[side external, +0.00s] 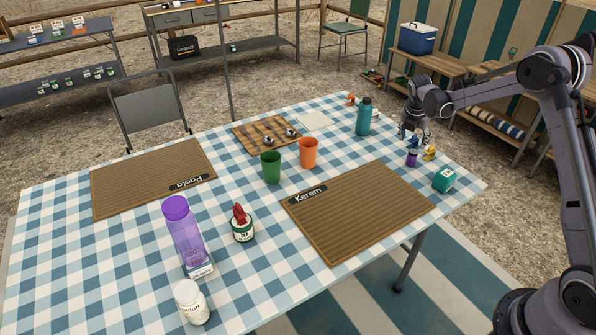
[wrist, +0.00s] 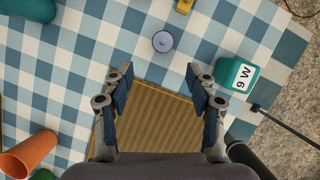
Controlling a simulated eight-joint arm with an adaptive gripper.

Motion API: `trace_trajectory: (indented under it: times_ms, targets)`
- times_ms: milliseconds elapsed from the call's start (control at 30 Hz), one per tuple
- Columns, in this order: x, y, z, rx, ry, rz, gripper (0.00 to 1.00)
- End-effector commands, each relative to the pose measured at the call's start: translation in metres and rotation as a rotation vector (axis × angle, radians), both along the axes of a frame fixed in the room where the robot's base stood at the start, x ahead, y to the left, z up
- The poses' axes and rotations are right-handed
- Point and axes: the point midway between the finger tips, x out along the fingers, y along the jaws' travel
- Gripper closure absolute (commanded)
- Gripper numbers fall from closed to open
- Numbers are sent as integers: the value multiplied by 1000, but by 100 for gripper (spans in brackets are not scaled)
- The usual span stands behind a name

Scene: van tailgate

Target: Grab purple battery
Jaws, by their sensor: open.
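The purple battery (side external: 411,159) is a small upright cylinder on the checkered tablecloth near the table's right end. In the wrist view its round lavender top (wrist: 163,41) shows ahead of the fingertips, roughly centred between them. My gripper (side external: 414,137) is open and empty, just above the battery in the side view. In the wrist view the two fingers of my gripper (wrist: 160,85) are spread wide, with nothing between them but the view of a mat below.
A teal bottle (side external: 364,117) and an orange cup (side external: 308,153) stand left. The Kerem placemat (side external: 360,215) lies nearby.

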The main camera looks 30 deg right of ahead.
Motion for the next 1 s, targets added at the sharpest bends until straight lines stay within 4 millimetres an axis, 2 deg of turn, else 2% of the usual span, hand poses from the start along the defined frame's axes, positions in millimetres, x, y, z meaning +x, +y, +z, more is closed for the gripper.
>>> trace_trajectory:
  times_ms: [300,633,1000]
  targets:
    - [5,-16,-38,-3,7,7,43]
    - [8,-25,-60,-2,6,7,43]
    - [11,-42,-98,-2,5,6,43]
